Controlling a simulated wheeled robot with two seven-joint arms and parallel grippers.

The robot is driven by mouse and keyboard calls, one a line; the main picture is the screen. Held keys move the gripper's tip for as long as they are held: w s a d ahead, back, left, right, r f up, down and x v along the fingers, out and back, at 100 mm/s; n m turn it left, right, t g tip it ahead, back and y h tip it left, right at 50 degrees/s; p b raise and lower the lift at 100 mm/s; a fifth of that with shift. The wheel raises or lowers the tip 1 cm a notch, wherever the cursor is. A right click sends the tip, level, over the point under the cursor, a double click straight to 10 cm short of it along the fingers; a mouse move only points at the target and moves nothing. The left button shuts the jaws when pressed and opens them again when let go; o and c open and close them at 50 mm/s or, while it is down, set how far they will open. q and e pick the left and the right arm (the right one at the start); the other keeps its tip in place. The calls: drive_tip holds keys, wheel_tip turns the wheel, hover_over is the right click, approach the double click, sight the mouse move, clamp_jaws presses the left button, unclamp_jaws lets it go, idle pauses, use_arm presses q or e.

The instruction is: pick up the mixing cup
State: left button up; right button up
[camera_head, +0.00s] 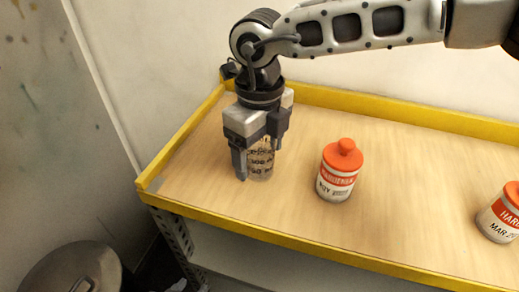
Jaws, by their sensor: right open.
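The mixing cup (261,170) is a clear cup with dark printed markings, standing upright on the wooden shelf top near its left end. My right gripper (258,161) reaches in from the right and points down over the cup. Its jaws are open, with one finger at the cup's left front and the other at its right. Whether either finger touches the cup I cannot tell. The gripper hides the cup's upper part and rim. My left gripper is not in view.
A hardener bottle (339,172) with an orange cap stands just right of the cup. Another hardener container (500,214) stands at the right edge. A raised yellow rim (300,244) borders the shelf. A round metal lid (72,272) is below at the left.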

drive_tip(key=shift+c, duration=0.4)
drive_tip(key=c, duration=1)
